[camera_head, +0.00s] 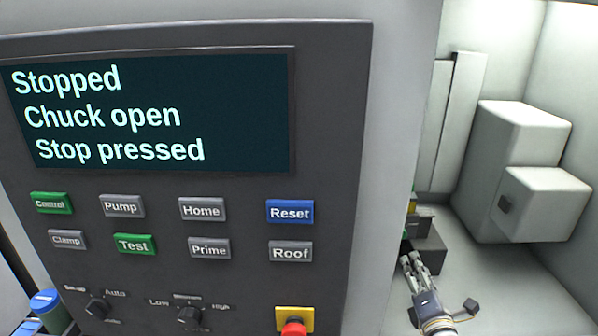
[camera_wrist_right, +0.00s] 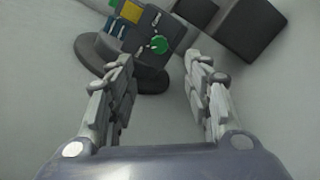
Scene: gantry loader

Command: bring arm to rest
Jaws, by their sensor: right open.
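My right gripper (camera_head: 413,268) is low at the right of the head view, inside the white machine bay beside the control panel. In the right wrist view its two fingers (camera_wrist_right: 164,85) are spread apart with nothing between them. Beyond the fingertips is a dark device with a round green part (camera_wrist_right: 159,46) and a yellow part, on a round dark base (camera_wrist_right: 150,80). My left gripper is not in the head view.
The control panel (camera_head: 340,200) fills the left; its screen (camera_head: 150,115) reads "Stopped", "Chuck open", "Stop pressed". A red stop button (camera_head: 293,328) sits at its bottom edge. White boxes (camera_head: 520,140) stand at the back right. Dark blocks (camera_head: 428,250) are just past the right gripper.

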